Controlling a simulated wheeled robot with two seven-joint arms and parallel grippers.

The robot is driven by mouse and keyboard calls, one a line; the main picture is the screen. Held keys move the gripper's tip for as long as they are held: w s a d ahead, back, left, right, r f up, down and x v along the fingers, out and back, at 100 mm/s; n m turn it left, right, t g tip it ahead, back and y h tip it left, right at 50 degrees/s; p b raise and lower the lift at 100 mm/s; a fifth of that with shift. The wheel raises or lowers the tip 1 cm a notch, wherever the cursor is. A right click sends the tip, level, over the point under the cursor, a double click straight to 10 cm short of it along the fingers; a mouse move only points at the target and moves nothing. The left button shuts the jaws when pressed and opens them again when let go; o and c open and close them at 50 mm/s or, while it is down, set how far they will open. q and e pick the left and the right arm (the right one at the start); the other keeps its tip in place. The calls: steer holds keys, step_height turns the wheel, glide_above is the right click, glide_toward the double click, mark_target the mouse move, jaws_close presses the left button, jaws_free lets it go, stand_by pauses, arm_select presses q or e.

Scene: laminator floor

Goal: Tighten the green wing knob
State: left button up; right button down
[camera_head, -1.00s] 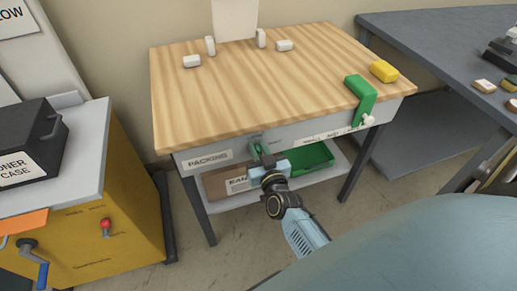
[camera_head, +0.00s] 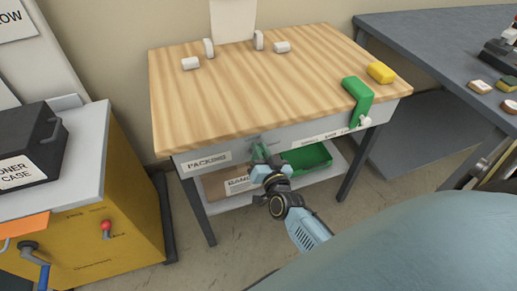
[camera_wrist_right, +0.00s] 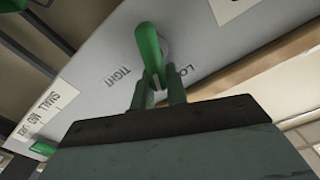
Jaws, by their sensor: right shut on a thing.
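The green wing knob (camera_head: 259,151) sits on the front edge of the wood-topped packing table. In the right wrist view the knob (camera_wrist_right: 149,45) is a long green wing on a round base on the grey panel. A "TIGHT" label is left of its lower part, and a partly hidden label starting "LO" is to the right. My right gripper (camera_head: 268,167) is at the knob, its wrist tilted. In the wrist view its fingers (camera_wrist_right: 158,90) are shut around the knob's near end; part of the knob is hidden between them.
A green tray (camera_head: 308,158) and a labelled brown box lie on the shelf below the table (camera_head: 230,80). A green clamp (camera_head: 358,98) and a yellow block (camera_head: 381,72) are at the table's right. A yellow cabinet (camera_head: 120,215) with a black case (camera_head: 30,145) stands left.

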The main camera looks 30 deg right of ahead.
steer(key=m, duration=0.2)
steer(key=shift+s+d+f+m, duration=0.1)
steer(key=shift+d+f+m, duration=0.1)
steer(key=shift+d+m, duration=0.2)
arm_select(q)
steer(key=w+d+r+b, duration=0.1)
steer(key=w+r+b, duration=0.1)
steer(key=w, duration=0.4)
steer(key=shift+w+r+t+b, duration=0.3)
steer(key=shift+r+b, duration=0.05)
steer(key=shift+r, duration=0.25)
arm_select(e)
steer(key=shift+s+d+f+m, duration=0.15)
steer(key=shift+f+m, duration=0.25)
steer(key=shift+m, duration=1.35)
steer(key=shift+w+d+f+m, duration=0.15)
steer(key=shift+f+m, duration=0.2)
steer(key=shift+m, duration=1.45)
steer(key=shift+s+d+f+m, duration=0.15)
steer(key=shift+f+m, duration=0.25)
steer(key=shift+m, duration=1.35)
steer(key=c, duration=1.4)
jaws_free()
